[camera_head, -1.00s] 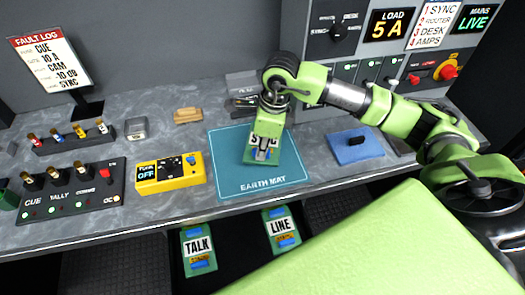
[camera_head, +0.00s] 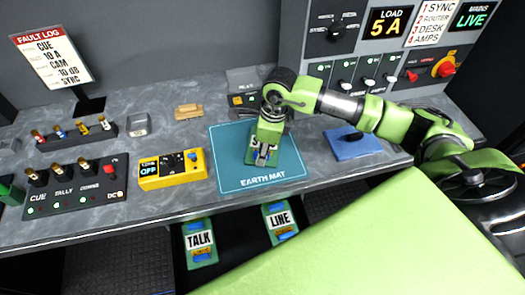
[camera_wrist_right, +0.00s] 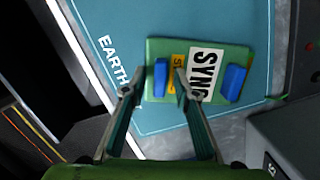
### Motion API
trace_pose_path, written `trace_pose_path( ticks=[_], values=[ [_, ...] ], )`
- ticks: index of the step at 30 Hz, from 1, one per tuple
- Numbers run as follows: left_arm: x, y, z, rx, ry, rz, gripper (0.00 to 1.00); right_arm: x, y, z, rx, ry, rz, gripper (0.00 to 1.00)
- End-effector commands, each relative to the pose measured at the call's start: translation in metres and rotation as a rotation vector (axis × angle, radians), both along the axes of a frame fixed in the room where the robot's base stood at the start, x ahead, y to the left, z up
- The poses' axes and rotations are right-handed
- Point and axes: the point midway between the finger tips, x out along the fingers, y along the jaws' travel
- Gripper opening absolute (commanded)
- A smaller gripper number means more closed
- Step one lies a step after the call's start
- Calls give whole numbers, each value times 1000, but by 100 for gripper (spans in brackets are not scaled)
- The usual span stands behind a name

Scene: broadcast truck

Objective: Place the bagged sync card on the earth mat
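The sync card (camera_head: 250,156) is a green board with a white SYNC label and two blue tabs. It appears to lie on the teal earth mat (camera_head: 230,172), partly hidden by my right gripper (camera_head: 265,148) in the head view. In the right wrist view the card (camera_wrist_right: 206,72) lies over the mat (camera_wrist_right: 112,22). My right gripper (camera_wrist_right: 158,88) has its fingers apart, one on either side of the near blue tab (camera_wrist_right: 162,77), with gaps showing. No bag can be made out around the card. My left gripper is not in view.
A yellow tester (camera_head: 171,168) stands left of the mat, and a blue block (camera_head: 352,144) lies to its right. A fuse strip and a CUE/TALLY panel (camera_head: 75,188) are further left. TALK (camera_head: 199,243) and LINE (camera_head: 280,222) cards sit below the bench edge.

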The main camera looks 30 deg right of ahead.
Motion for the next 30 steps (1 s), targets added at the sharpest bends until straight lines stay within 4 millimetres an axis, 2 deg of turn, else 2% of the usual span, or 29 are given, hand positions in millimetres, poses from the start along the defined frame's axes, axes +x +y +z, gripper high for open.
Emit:
trace_pose_path(
  ticks=[7, 11, 24, 30],
  values=[
    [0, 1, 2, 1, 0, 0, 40, 0, 0, 2, 0, 0, 0, 27],
    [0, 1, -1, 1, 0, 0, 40, 1, -1, 10, 1, -4, 0, 27],
    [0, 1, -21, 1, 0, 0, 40, -8, -11, 98, -1, -6, 0, 27],
    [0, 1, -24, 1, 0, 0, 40, -11, -13, 118, 0, -1, -1, 27]
  ],
)
